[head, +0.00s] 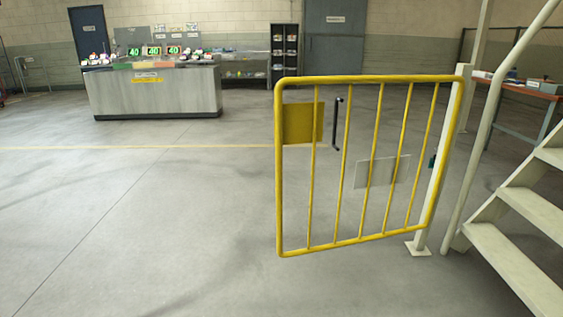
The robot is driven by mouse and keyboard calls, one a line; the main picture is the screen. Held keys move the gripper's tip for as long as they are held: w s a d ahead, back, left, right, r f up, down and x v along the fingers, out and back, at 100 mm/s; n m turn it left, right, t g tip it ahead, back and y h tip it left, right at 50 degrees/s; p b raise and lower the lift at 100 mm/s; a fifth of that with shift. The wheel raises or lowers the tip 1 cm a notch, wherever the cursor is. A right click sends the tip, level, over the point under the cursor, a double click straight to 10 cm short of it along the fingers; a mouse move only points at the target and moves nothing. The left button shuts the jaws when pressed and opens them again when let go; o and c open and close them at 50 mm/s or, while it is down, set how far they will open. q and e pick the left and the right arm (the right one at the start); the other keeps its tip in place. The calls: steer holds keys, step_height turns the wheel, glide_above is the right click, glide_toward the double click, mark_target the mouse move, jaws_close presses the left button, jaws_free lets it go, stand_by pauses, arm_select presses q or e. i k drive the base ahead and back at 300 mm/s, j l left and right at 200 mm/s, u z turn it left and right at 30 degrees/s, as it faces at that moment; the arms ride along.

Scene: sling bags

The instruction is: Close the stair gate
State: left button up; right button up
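The stair gate (346,246) is a yellow tubular frame with upright bars, on the right of the head view. Its right side is at a pale post (432,190) that stands on the floor beside the stairs. The gate stands out to the left over open floor, and its left side is free. A yellow plate (298,123) is at its upper left, with a dark handle (337,125) beside it. A pale plate (382,172) shows among the bars. Neither of my grippers is in view.
Pale stairs (515,247) with a handrail (494,100) rise at the right. A grey counter (155,93) with small items and green displays stands at the back left. A dark shelf (285,55) and an orange-topped table (520,90) stand farther back. The left and middle floor is clear.

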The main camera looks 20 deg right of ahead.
mark_target(298, 122)
steer(key=i+l+u, duration=0.1)
steer(key=i+u, duration=0.4)
steer(key=i, duration=1.1)
steer(key=i+j+z, duration=0.1)
steer(key=i+z, duration=0.3)
steer(key=i+j+z, duration=0.35)
steer(key=i, duration=0.2)
steer(key=i+z, duration=0.2)
steer(key=z, duration=0.25)
steer(key=i+j+z, duration=0.1)
steer(key=z, duration=0.4)
steer(key=i+j+z, duration=0.25)
steer(key=z, duration=0.2)
steer(key=i+j+z, duration=0.2)
steer(key=z, duration=0.25)
steer(key=i+j+z, duration=0.1)
steer(key=j+z, duration=0.2)
steer(key=z, duration=0.15)
steer(key=i+j+z, duration=0.2)
steer(key=z, duration=0.2)
steer(key=i+j+z, duration=0.1)
steer(key=j+z, duration=0.65)
steer(key=i+j, duration=0.05)
steer(key=j, duration=0.05)
